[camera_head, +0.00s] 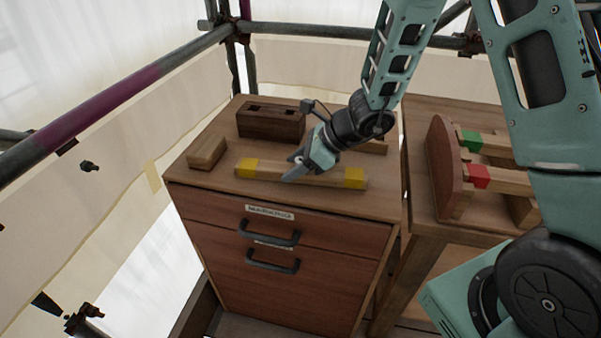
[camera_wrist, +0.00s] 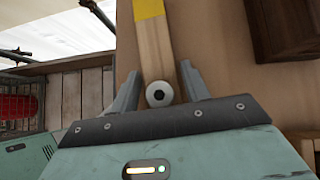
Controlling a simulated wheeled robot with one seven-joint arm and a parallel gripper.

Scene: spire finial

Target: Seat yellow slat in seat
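The yellow slat (camera_head: 300,173) is a long pale wooden strip with yellow ends, lying flat on the cabinet top near its front edge. My gripper (camera_head: 290,172) is low at the slat's middle, pointing down and left. In the wrist view the slat (camera_wrist: 152,50) runs between my two fingers (camera_wrist: 160,80), which stand apart on either side of it; firm contact is not visible. A rack with a curved brown end board (camera_head: 445,165) stands on the right-hand table and carries a green-marked slat (camera_head: 472,140) and a red-marked slat (camera_head: 478,176). Which opening is the seat cannot be told.
A dark block with slots (camera_head: 270,121) stands at the back of the cabinet top (camera_head: 215,180). A small wooden block (camera_head: 207,150) lies at the left. Another wooden piece (camera_head: 376,147) lies behind my gripper. A gap separates the cabinet from the right-hand table. Scaffold poles (camera_head: 120,92) surround the area.

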